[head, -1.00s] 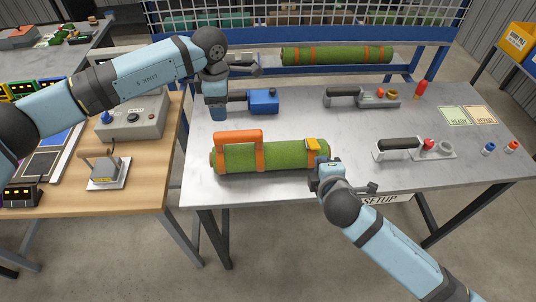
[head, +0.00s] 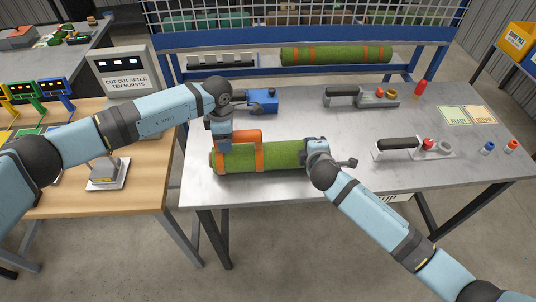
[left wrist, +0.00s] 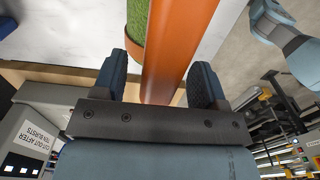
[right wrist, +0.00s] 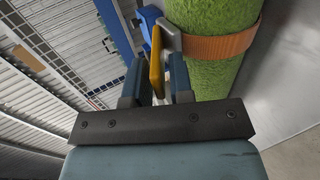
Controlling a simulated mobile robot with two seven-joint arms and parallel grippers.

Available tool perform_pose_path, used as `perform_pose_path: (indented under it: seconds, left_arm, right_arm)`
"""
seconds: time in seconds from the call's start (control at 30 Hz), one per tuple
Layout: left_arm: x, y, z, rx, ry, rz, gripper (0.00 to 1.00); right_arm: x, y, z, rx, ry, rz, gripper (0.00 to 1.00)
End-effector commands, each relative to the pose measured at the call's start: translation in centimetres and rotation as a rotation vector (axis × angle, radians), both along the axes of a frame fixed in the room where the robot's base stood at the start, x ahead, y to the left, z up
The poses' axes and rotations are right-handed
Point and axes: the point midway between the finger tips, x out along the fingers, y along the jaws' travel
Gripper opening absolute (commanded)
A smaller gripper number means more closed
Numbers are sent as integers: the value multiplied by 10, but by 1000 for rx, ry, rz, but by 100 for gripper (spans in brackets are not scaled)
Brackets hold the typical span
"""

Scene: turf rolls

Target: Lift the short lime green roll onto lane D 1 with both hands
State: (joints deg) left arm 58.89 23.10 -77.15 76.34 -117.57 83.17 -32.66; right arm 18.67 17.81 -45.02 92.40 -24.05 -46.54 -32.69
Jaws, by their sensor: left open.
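The short lime green roll (head: 275,157) lies along the front of the grey table, with orange bands and an orange handle (head: 247,136) at its left. My left gripper (head: 222,143) is at the handle's left end; in the left wrist view its open fingers stand on either side of the orange handle (left wrist: 172,55), with gaps showing. My right gripper (head: 316,150) is at the roll's right end. In the right wrist view its fingers are close together on a yellow tab (right wrist: 157,62) beside the roll (right wrist: 212,70). No lane D 1 label is readable.
A longer green roll (head: 336,55) lies on the blue rack behind the table. A blue block tool (head: 262,101) stands just behind the roll. Black-handled tools (head: 398,144) sit to the right. A wooden bench (head: 140,190) with devices adjoins at left. The table's middle is mostly clear.

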Motion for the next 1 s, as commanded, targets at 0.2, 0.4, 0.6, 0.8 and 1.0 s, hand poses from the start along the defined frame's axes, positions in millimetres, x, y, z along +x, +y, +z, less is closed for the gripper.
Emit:
perform_pose_path:
  seconds: [0.2, 0.4, 0.6, 0.8, 1.0]
  left_arm:
    - [0, 0, -15, 0, -1, 0, 66]
    - [0, 0, -16, 0, -1, 0, 66]
    - [0, 0, -16, 0, -1, 0, 43]
    - [0, 0, -16, 0, -1, 0, 0]
    - [0, 0, -14, -1, -2, 0, 0]
  right_arm:
    - [13, 2, -6, 1, 0, 0, 21]
    - [14, 2, -7, 1, 0, 0, 21]
    - [14, 2, -7, 1, 0, 0, 0]
    - [14, 2, -7, 0, 0, 1, 0]
    - [14, 2, -5, 1, -1, 0, 0]
